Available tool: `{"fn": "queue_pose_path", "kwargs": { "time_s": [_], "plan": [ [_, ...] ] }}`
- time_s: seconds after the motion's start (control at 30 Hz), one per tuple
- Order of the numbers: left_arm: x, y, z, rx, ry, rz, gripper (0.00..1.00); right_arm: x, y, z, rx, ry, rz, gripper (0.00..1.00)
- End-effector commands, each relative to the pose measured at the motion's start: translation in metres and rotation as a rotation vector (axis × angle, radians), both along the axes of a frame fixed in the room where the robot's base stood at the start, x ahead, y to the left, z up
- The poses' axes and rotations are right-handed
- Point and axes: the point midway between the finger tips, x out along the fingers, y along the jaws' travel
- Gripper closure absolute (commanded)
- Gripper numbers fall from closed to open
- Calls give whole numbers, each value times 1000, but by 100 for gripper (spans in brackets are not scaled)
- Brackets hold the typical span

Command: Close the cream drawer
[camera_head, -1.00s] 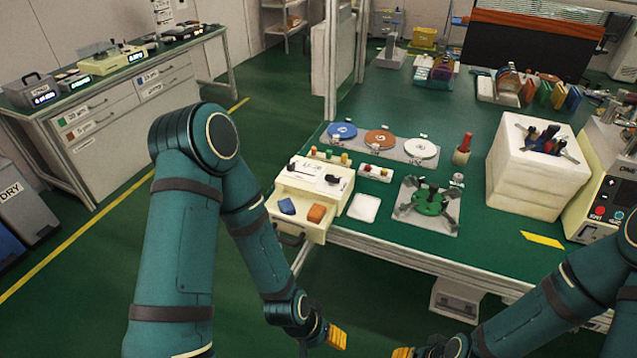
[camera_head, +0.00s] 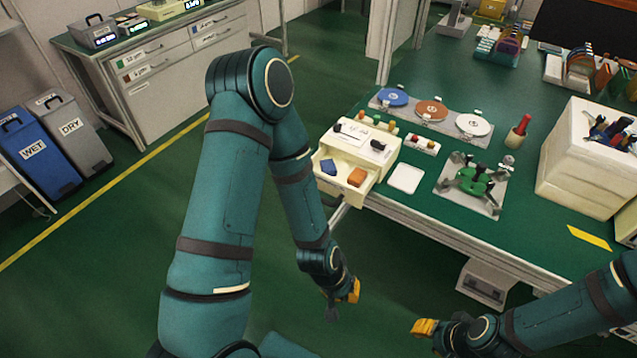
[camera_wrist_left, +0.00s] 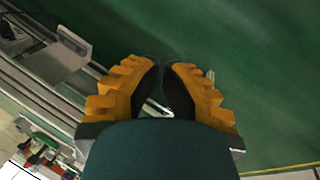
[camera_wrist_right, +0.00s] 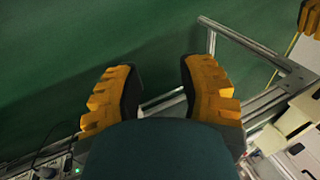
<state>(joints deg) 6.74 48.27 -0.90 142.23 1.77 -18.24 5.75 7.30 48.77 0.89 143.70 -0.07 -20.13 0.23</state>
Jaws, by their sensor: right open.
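The cream drawer (camera_head: 340,187) is pulled out of the small cream cabinet (camera_head: 383,157) at the table's front left corner. A cream part at that view's right edge is only partly seen.
A white square dish (camera_head: 406,178) and a green fixture (camera_head: 474,182) stand right of the cabinet. Coloured discs (camera_head: 431,110) lie behind. The table's metal front edge (camera_head: 425,222) lies between the grippers and the tabletop.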

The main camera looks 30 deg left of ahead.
Motion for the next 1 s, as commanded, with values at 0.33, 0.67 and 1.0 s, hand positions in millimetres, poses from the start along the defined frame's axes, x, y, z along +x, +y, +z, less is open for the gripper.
{"fn": "queue_pose_path", "kwargs": {
  "time_s": [0.33, 0.67, 1.0],
  "plan": [
    [69, 109, 37, 41, 225, 1067, 100, 6, -1, 34, -3, -14, -13, 61],
    [131, 210, 113, -189, 340, 2164, 100, 13, -2, 62, -6, -28, -26, 61],
    [159, 254, 160, -436, 418, 2671, 100, 16, -3, 72, -8, -35, -32, 61]
  ]
}}
